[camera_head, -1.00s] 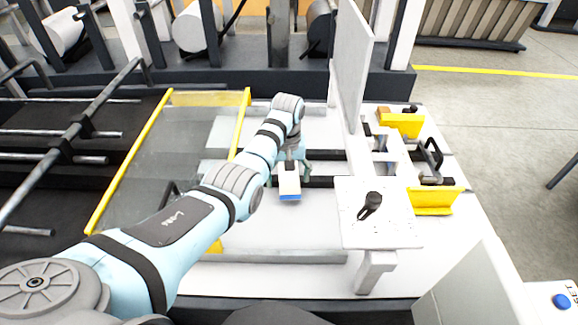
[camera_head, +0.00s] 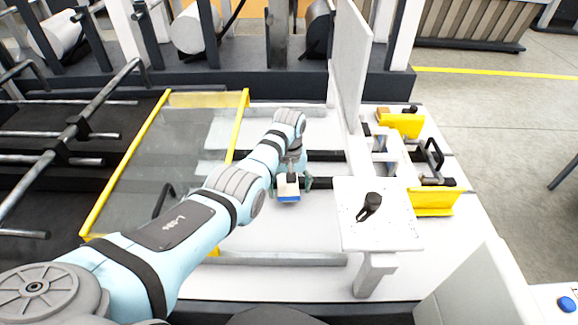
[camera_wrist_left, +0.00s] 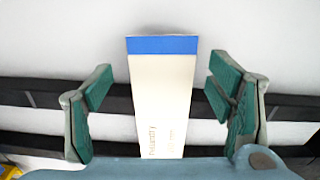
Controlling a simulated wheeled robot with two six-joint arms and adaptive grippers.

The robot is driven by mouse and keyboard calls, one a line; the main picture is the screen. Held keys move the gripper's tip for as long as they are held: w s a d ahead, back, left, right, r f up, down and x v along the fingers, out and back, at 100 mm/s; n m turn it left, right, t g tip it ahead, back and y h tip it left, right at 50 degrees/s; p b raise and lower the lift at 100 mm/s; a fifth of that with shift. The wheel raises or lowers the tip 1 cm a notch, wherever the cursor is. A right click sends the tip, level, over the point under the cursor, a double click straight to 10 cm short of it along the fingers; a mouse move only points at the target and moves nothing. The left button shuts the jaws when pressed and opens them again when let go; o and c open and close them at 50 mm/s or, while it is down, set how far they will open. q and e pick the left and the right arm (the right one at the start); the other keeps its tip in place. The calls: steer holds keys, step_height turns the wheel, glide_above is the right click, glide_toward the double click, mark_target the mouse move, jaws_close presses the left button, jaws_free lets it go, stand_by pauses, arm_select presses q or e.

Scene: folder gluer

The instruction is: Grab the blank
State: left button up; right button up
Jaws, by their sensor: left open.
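A cream blank with a blue band across one end (camera_head: 288,185) lies on the white machine bed, its blue end towards me. It also shows in the left wrist view (camera_wrist_left: 162,85), with small lettering along it and its other end hidden by the gripper body. My left gripper (camera_head: 290,183) is open above the bed. In the left wrist view its green-padded fingers (camera_wrist_left: 161,90) stand on either side of the blank, with a visible gap on each side. My right gripper is not in view.
A clear panel with yellow edges (camera_head: 160,150) lies left of the gripper. A tall white plate (camera_head: 349,70) stands behind to the right. A small white plate with a black knob (camera_head: 371,205) and yellow brackets (camera_head: 436,200) are at the right. The near bed is bare.

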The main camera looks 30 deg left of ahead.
arm_select(q)
steer(key=c, duration=0.8)
steer(key=shift+c, duration=0.2)
